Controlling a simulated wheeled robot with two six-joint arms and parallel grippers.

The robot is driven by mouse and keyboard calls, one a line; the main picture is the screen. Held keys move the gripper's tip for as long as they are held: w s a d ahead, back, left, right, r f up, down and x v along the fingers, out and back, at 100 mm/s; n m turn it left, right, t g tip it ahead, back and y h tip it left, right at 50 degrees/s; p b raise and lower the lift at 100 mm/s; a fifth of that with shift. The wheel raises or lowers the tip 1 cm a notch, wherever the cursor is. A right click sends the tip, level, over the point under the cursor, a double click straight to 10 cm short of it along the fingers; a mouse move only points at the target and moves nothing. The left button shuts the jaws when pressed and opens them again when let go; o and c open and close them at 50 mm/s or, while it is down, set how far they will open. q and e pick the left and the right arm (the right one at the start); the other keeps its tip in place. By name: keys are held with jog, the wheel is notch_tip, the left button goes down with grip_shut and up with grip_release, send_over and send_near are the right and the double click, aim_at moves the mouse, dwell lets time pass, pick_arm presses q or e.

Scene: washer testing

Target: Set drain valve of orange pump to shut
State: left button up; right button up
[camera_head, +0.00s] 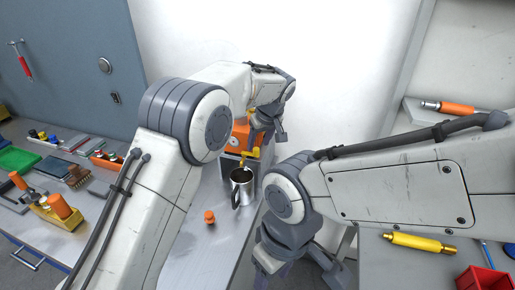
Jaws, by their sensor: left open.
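The orange pump (240,136) stands at the back of the narrow metal bench, with a round pale dial on its front. My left arm hides part of it. A yellow handle-like part (254,153) shows low on its front right, probably the drain valve; its setting is too small to tell. My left gripper (268,136) is open, pointing down at the pump's right side, close to the yellow part. I cannot tell whether they touch. My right gripper (300,268) hangs low at the bench's right side, away from the pump, its jaws unclear.
A metal mug (242,187) stands just in front of the pump. A small orange-topped piece (210,217) stands nearer on the bench. The left table holds several tools and blocks. A yellow cylinder (418,242) and a red bin (483,279) are at right.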

pick_arm(q)
jog(key=v, duration=0.7)
jog(key=shift+r+b, duration=0.15)
jog(key=shift+b, duration=0.25)
jog(key=shift+s, duration=0.2)
jog(key=s+a+f+m+g+h, duration=0.1)
jog(key=s+a+m, duration=0.3)
jog(key=s, duration=0.8)
jog(key=s+a+f+m+g+h, duration=0.1)
jog(key=s+a+f+m, duration=0.3)
jog(key=s, duration=0.8)
jog(key=s+a+f+m+g, duration=0.2)
jog(key=s+a+m, duration=0.2)
jog(key=s, duration=0.9)
jog(key=shift+f+h, duration=0.4)
